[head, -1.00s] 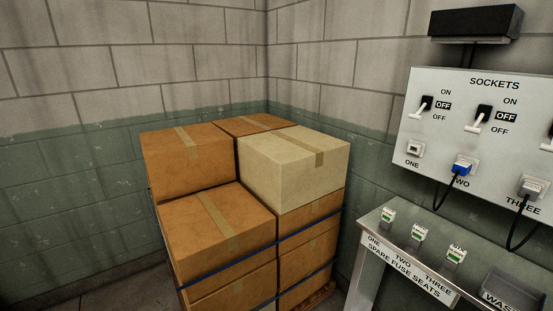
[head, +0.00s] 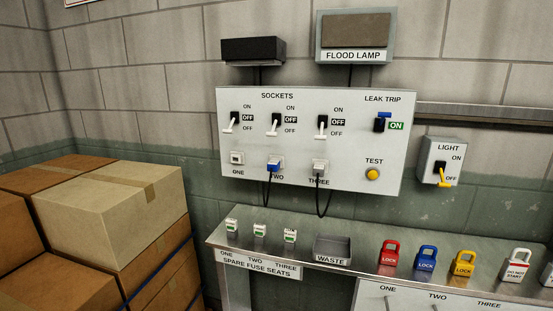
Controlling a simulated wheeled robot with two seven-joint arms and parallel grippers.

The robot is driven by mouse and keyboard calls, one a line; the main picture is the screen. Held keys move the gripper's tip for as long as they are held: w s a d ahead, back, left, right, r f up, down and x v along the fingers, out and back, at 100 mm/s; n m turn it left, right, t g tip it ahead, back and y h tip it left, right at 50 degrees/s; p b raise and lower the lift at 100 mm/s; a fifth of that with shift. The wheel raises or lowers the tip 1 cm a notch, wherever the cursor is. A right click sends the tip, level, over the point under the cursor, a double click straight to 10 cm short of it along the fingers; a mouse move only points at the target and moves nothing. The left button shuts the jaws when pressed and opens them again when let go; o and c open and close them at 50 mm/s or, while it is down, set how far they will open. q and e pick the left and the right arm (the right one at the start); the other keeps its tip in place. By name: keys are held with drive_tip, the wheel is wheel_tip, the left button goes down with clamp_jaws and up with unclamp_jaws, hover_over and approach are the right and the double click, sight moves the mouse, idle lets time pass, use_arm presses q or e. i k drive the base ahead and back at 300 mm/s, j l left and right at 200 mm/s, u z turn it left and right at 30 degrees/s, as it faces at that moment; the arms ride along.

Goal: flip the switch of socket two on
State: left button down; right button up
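The grey sockets panel (head: 210,185) hangs on the wall in the middle of the head view. The switch of socket two (head: 275,124) has a white lever that points down, and its indicator reads OFF. A blue plug (head: 274,165) sits in socket two, with a black cable hanging from it. The switches of socket one (head: 232,122) and socket three (head: 322,126) also have levers down and read OFF. The leak trip switch (head: 381,122) is blue and reads ON. Neither of my grippers is in view.
Below the panel, a metal shelf (head: 350,260) holds spare fuse seats (head: 260,229), a waste tray (head: 332,249) and red, blue, yellow and white padlocks (head: 426,258). Stacked boxes (head: 115,205) stand at the left. A light switch (head: 440,165) is at the right.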

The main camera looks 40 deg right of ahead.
sight(272, 134)
drive_tip(key=z, duration=1.2)
